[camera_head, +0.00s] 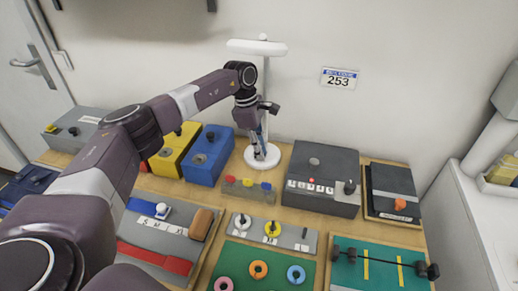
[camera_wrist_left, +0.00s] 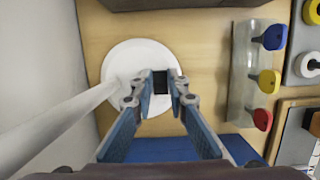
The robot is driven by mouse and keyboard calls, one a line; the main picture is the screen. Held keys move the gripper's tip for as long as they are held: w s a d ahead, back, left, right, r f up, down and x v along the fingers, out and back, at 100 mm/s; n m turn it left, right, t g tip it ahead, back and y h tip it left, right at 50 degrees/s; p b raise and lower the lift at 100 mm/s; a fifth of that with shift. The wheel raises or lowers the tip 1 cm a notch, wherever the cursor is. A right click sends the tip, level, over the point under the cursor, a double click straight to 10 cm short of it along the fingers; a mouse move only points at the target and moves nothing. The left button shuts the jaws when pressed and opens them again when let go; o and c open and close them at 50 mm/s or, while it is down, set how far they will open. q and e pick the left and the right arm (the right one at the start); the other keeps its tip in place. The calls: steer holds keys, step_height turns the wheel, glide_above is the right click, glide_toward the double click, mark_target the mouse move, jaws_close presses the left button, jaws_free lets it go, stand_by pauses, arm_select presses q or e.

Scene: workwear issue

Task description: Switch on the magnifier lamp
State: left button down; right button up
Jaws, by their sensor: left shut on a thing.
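The magnifier lamp has a long white head (camera_head: 257,48) at the top and a round white base (camera_head: 272,159) on the wooden board. My arm hides part of its upright in the head view. In the left wrist view the base (camera_wrist_left: 120,70) lies below my fingers, and a white pole runs off to the lower left. My left gripper (camera_head: 261,145) points down at the base. In the left wrist view (camera_wrist_left: 161,85) its fingertips are closed on a small black switch on the base. Whether the lamp is lit, I cannot tell.
A blue box (camera_head: 208,158) and a yellow box (camera_head: 172,160) stand left of the lamp. A grey block with coloured keys (camera_head: 248,190) is in front. A dark grey box (camera_head: 325,170) stands to the right. The wall with a 253 sign (camera_head: 339,78) is behind.

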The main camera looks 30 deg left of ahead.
arm_select(q)
steer(key=shift+d+y, duration=0.25)
steer(key=shift+y, duration=0.75)
steer(key=c, duration=1.9)
jaws_free()
steer(key=shift+a, duration=0.1)
